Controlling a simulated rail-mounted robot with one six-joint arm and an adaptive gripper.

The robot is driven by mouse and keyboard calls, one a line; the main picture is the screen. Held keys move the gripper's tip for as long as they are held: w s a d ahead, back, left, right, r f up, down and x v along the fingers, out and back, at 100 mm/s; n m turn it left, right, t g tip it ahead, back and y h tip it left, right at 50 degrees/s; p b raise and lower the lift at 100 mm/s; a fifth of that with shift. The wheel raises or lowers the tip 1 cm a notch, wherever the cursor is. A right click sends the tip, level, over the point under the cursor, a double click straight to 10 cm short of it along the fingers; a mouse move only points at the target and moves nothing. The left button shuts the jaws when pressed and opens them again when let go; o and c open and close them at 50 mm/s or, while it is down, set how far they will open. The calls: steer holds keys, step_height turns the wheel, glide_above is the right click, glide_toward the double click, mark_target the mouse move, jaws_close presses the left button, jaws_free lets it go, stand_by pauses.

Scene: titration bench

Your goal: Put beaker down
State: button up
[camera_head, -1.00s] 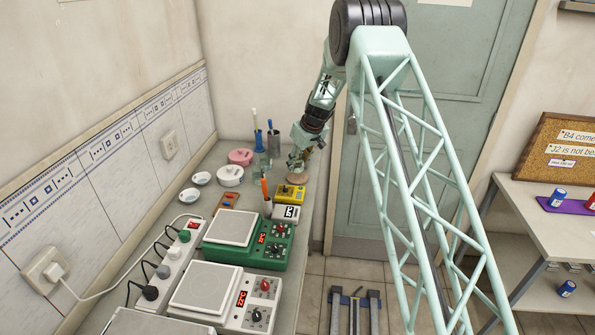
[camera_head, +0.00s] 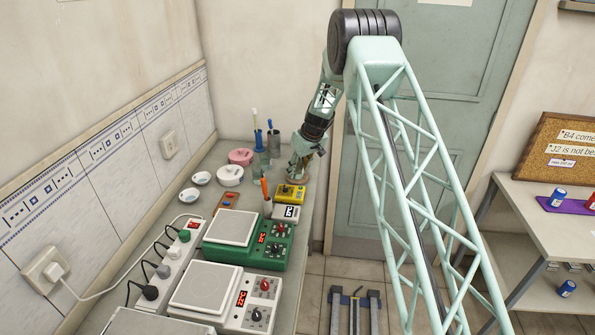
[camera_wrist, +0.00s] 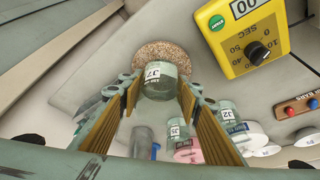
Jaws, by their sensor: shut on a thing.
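In the wrist view my gripper (camera_wrist: 159,88) is shut on a clear glass beaker (camera_wrist: 158,72) with a white label that seems to read J7. The beaker is between the two fingertips, over or on a round speckled cork mat (camera_wrist: 178,52). I cannot tell whether its base touches the mat. In the head view my gripper (camera_head: 301,166) is low at the far end of the bench, and it largely hides the beaker and mat.
A yellow timer (camera_wrist: 244,38) is close beside the mat. Green (camera_head: 272,250) and white hotplates (camera_head: 240,314) fill the near bench.

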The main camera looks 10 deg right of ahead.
steer(key=shift+f, duration=0.2)
steer(key=o, duration=0.9)
steer(key=shift+r, duration=0.3)
steer(key=shift+s+r, duration=0.1)
steer(key=shift+r, duration=0.2)
steer(key=shift+v, duration=5.6)
steer(key=shift+s+d, duration=0.1)
